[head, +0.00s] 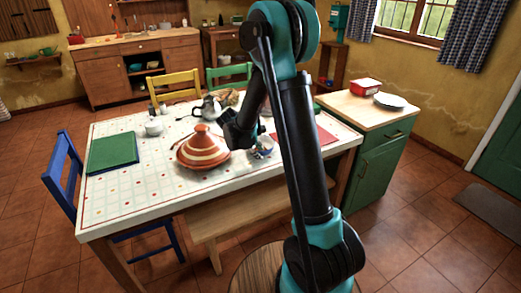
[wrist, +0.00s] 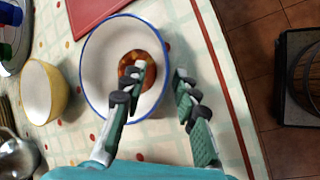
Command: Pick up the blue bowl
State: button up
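The blue bowl, white inside with a blue rim (wrist: 100,60), stands on the checked tablecloth in the wrist view. A brown and orange patch or item (wrist: 143,62) shows at its middle; I cannot tell which. In the head view the bowl (head: 263,152) is small and partly hidden by my arm, near the table's right front edge. My gripper (wrist: 160,73) is open and empty. Its left finger is over the bowl's inside and its right finger is beyond the right rim. I cannot tell whether either finger touches the bowl.
A yellow bowl (wrist: 47,92) stands left of the blue bowl, near a metal pot (wrist: 14,157). A red placemat (wrist: 92,10) lies beyond. In the head view, an orange striped tagine (head: 202,150) stands left of my gripper. A bench (head: 240,207) runs along the table's front.

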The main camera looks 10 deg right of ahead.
jog(key=shift+w+d+f, duration=0.1)
jog(key=shift+d+f, duration=0.1)
jog(key=shift+f, duration=0.15)
grip_shut()
jog(key=shift+r, duration=0.15)
